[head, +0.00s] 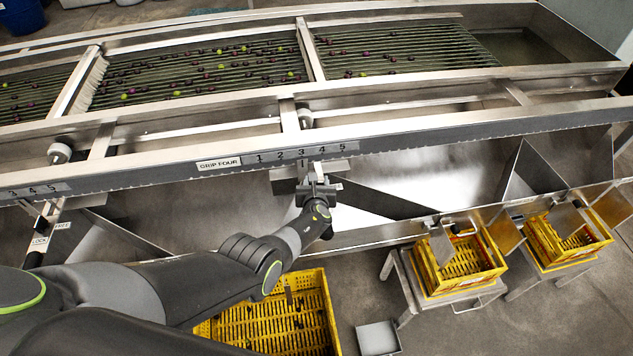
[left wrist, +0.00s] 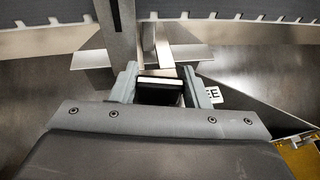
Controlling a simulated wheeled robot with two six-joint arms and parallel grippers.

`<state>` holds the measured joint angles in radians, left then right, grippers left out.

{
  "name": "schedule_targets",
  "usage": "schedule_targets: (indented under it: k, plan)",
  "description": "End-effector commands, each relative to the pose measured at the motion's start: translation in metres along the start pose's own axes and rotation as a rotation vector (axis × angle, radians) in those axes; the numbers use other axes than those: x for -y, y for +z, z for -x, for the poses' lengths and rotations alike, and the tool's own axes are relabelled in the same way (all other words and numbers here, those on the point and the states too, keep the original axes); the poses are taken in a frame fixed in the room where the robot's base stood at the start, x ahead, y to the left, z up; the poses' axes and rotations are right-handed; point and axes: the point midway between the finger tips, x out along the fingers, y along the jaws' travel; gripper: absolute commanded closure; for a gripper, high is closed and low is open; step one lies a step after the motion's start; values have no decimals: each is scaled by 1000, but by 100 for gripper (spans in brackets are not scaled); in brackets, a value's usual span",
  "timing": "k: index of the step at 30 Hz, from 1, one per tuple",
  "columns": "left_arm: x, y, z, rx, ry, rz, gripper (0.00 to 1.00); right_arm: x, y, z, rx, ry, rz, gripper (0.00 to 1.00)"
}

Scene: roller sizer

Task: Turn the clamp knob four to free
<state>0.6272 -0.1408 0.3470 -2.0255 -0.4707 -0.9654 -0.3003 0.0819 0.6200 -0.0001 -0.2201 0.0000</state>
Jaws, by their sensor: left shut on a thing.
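The clamp knob four (left wrist: 160,82) shows in the left wrist view as a dark block with a pale stripe. My left gripper (left wrist: 161,90) is shut on it, one finger on each side. In the head view my left gripper (head: 317,190) is below the GRIP FOUR scale (head: 300,155), and it hides most of the knob. A white label (left wrist: 213,95) just right of the fingers shows only the letters EE; a finger covers the rest. My right gripper is out of view.
The long metal rail (head: 430,135) runs just above my gripper. Another clamp with LOCK and FREE labels (head: 62,225) is at the left. Yellow crates (head: 425,270) stand on stands at the lower right. A larger yellow crate (head: 325,310) is below my arm.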

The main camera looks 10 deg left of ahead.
Motion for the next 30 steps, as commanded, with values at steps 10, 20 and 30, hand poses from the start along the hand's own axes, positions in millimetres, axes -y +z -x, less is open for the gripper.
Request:
schedule_targets:
  k: [10, 20, 30]
  plan:
    - [1, 2, -2, 6, 155, 64, 81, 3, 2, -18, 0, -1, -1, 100]
    - [0, 2, -1, 2, 197, 79, 81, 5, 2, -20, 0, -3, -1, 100]
    - [0, 2, -1, 2, 197, 79, 53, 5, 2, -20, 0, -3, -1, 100]
